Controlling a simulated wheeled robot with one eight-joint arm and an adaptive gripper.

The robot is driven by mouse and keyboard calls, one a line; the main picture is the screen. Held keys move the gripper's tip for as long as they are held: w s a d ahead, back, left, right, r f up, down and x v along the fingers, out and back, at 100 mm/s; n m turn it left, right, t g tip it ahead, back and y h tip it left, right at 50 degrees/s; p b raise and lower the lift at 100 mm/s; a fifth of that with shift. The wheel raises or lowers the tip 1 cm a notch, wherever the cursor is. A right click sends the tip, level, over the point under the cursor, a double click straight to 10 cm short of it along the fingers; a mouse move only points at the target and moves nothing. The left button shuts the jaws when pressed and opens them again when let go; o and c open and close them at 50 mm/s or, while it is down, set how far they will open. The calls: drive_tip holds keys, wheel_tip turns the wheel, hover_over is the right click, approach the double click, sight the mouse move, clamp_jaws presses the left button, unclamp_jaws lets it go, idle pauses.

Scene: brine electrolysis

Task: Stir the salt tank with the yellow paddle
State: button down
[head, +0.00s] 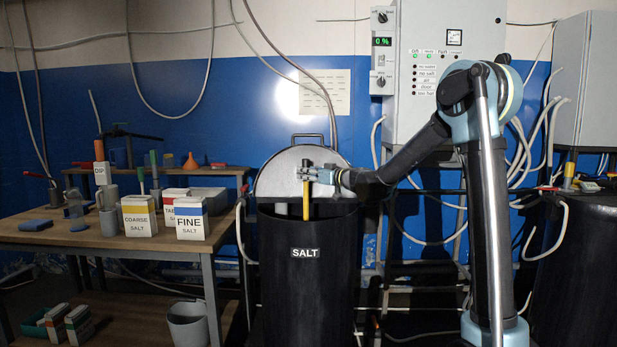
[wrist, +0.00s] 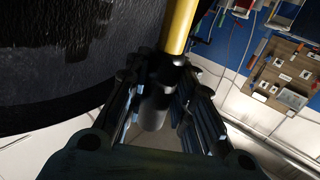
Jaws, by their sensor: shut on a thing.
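The black salt tank (head: 305,285), labelled SALT, stands in the middle of the head view. Its round grey lid (head: 277,178) is raised behind the opening. My gripper (head: 312,178) is above the tank's rim, shut on the yellow paddle (head: 316,168). A yellow length hangs below the gripper near the rim; I cannot tell how far it reaches into the tank. In the wrist view the paddle's yellow shaft (wrist: 180,25) rises from a dark part between the fingers (wrist: 163,95). The tank's dark wall (wrist: 60,60) fills the left. The tank's contents are hidden.
A wooden table (head: 120,240) at the left carries salt boxes, including FINE (head: 190,220) and COARSE (head: 139,215). A grey bucket (head: 187,325) stands below. A control cabinet (head: 450,60) hangs behind my arm. Another black tank (head: 580,270) stands at the right. Hoses run along the wall.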

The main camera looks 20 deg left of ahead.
wheel_tip(320, 180, up, 31)
idle(3.3)
drive_tip(key=shift+f, duration=0.1)
idle(0.9)
